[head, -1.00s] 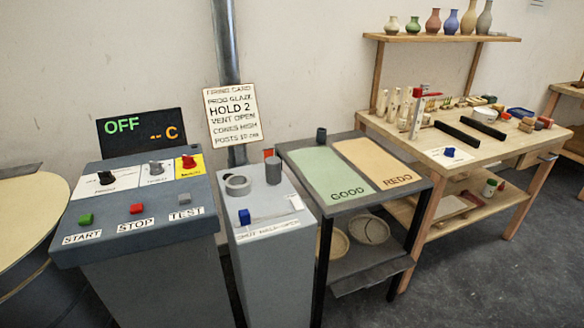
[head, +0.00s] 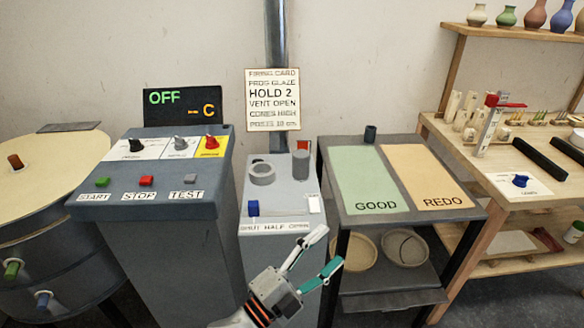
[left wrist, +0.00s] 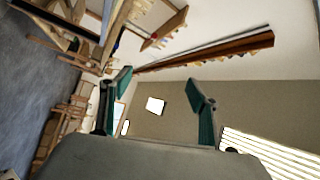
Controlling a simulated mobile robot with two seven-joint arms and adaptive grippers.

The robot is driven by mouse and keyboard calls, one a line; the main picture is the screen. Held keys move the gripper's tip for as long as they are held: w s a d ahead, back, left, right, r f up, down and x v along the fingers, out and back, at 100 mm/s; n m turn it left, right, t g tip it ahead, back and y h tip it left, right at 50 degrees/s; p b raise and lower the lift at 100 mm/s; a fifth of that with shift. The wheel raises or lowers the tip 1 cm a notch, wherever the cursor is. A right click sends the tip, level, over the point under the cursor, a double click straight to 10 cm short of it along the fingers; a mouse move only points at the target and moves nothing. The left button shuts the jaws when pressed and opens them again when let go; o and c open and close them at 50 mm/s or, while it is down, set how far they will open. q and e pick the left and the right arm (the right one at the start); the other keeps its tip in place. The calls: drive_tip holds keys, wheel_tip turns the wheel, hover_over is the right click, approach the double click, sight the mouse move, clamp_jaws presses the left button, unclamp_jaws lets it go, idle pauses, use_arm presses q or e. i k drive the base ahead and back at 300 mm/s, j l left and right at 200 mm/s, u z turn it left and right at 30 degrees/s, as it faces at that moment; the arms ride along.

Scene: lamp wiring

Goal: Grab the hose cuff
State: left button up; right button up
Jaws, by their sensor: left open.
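A grey ring (head: 262,173) and an upright grey cylinder (head: 300,163) sit side by side on top of the narrow grey stand (head: 284,192). I cannot tell for sure which of them is the hose cuff. My left gripper (head: 326,250) is in front of the stand, its fingers spread and empty, pointing up and right, apart from both pieces. In the left wrist view its open fingers (left wrist: 158,86) show with nothing between them. My right gripper is not in view.
The control console (head: 150,175) stands left of the stand, with a round kiln (head: 45,215) beyond it. The GOOD and REDO table (head: 345,208) is on the right, then a wooden workbench (head: 475,160). A blue lever (head: 253,208) is at the stand's front. A pipe (head: 277,40) rises behind.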

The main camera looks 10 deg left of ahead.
sight(301, 158)
drive_tip(key=l, duration=0.15)
drive_tip(key=i, duration=1.05)
